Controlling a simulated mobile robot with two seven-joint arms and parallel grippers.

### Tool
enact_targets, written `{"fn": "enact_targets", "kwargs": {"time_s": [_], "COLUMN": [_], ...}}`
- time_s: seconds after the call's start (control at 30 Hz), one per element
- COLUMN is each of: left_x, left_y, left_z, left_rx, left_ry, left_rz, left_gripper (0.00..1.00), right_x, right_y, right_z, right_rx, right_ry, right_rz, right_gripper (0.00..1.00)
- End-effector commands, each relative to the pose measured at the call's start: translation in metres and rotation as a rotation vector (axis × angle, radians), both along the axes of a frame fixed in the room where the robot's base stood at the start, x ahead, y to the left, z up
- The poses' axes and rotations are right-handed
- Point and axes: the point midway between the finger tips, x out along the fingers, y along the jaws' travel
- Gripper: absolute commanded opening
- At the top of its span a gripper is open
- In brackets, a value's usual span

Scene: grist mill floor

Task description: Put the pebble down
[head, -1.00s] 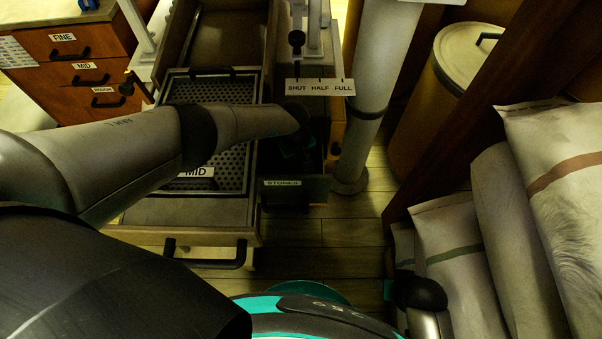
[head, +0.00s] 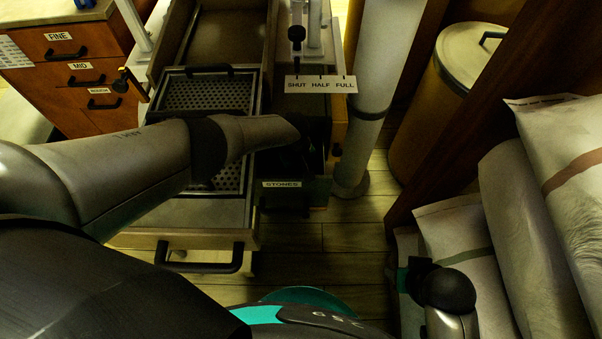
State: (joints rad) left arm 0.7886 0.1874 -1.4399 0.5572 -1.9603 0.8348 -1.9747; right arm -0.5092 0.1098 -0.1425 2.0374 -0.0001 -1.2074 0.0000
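My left arm reaches in from the left, across the sieve, to the dark box labelled STONES (head: 318,188). My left gripper (head: 302,150) is at or inside that box, in deep shadow below the wrist. Its fingers cannot be made out, so I cannot tell whether they are open or shut. No pebble can be seen; the box's inside is too dark and partly covered by the wrist. My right gripper (head: 415,272) is a dark shape at the lower right, in front of the sacks, and its fingers are unclear.
A perforated sieve (head: 210,96) sits in a wooden drawer (head: 140,238) with a black handle. A SHUT/HALF/FULL plate (head: 320,85) and a pale pipe (head: 375,90) stand behind the box. Sacks (head: 455,240) crowd the right. Floorboards (head: 295,240) are clear in front.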

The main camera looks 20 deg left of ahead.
Motion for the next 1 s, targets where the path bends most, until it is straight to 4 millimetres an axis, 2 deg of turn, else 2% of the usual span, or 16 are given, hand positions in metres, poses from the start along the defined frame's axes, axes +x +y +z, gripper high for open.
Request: {"fn": "enact_targets", "kwargs": {"time_s": [0.3,0.33,0.6,1.0], "left_x": [0.0001,0.0001,0.0002,0.0000], "left_y": [0.0001,0.0002,0.0002,0.0000], "left_z": [-0.0031,-0.0028,-0.0023,0.0016], "left_rx": [0.000,0.000,0.001,0.000], "left_ry": [0.000,0.000,-0.001,0.000], "left_rz": [0.000,0.000,0.000,0.000], "left_gripper": [0.00,0.31,0.59,0.59], "right_x": [0.0018,0.0019,0.0011,0.0012], "right_y": [0.0007,0.0008,0.0007,0.0000], "right_z": [0.0051,0.0067,0.0061,0.0039], "right_rx": [0.002,0.002,0.002,0.001], "right_ry": [-0.010,-0.011,-0.007,-0.008], "right_rz": [0.000,0.000,-0.001,0.000], "right_gripper": [0.50,0.50,0.50,0.50]}}
